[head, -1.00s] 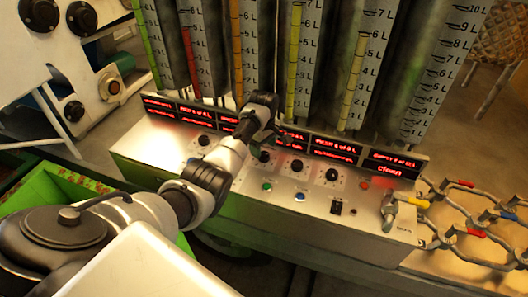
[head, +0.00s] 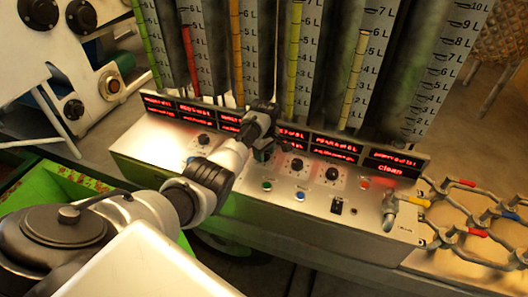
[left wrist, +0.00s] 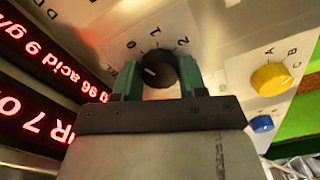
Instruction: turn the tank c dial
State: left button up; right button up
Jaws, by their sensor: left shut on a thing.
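A black round dial (left wrist: 158,68) with a pale pointer mark sits on the metal control panel, with 0, 1 and 2 printed around it. In the head view the gripper mostly hides this dial. I cannot read a tank letter beside it. My right gripper is not in view.
Other black dials (head: 297,164) sit along the panel (head: 255,207), below red displays (head: 335,144). A yellow knob (left wrist: 271,79) marked A, B, C and a blue button (left wrist: 261,123) are close by. Tall graduated tubes (head: 300,50) stand behind.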

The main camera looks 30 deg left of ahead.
pick_arm(q)
jog(key=shift+m, duration=0.3)
jog(key=shift+r+m+p, duration=0.1)
jog(key=shift+m+p, duration=0.6)
jog(key=shift+m, duration=0.5)
jog(key=m+p, duration=0.1)
jog(key=m, duration=0.3)
jog(key=shift+m, duration=0.3)
jog(key=m, duration=0.5)
jog(key=shift+p, duration=0.3)
jog(key=shift+m, duration=2.5)
jog(key=o, duration=0.9)
